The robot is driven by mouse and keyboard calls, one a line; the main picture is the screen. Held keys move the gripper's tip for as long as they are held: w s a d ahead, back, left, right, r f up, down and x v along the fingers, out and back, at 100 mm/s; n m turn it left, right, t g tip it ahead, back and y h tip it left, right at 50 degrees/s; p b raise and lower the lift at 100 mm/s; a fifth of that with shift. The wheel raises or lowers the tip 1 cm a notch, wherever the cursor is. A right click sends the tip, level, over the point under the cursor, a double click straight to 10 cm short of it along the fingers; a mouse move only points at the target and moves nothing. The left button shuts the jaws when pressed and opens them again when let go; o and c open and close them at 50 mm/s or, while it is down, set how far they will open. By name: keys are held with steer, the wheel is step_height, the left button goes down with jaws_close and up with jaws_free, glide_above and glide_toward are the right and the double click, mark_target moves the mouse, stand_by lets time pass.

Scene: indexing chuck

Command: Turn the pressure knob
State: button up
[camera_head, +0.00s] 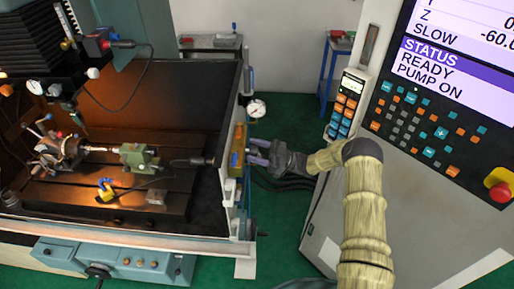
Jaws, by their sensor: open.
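A round white pressure gauge (257,108) is mounted on the right side wall of the machine's enclosure. I cannot make out the pressure knob for sure; if it is below the gauge, my gripper hides it. My gripper (252,151) is just below the gauge, its fingers pointing left at the wall beside a yellow unit (237,150). The fingers are apart, one above the other. I cannot tell whether they touch or surround anything on the wall.
The enclosure holds a chuck (62,152), a green tailstock (139,157) and a blue-yellow part (106,189) on the slotted table. A control cabinet with a screen (462,50), keypad and red stop button (500,192) stands right. Green floor (290,115) lies between.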

steer(key=shift+s, duration=0.1)
steer(key=shift+d, duration=0.1)
steer(key=c, duration=1)
steer(key=shift+o, duration=0.2)
steer(key=shift+f+m+b, duration=0.1)
steer(key=shift+m+b, duration=0.35)
steer(key=shift+m, duration=0.15)
steer(key=m+t+b, duration=0.2)
steer(key=m, duration=0.1)
steer(key=shift+m, duration=0.3)
steer(key=m+t, duration=0.1)
steer(key=m, duration=0.2)
steer(key=m+t+h+b, duration=0.1)
steer(key=m+t, duration=0.1)
steer(key=m, duration=0.1)
steer(key=shift+m+t+h+b, duration=0.3)
steer(key=o, duration=1)
steer(key=shift+c, duration=0.2)
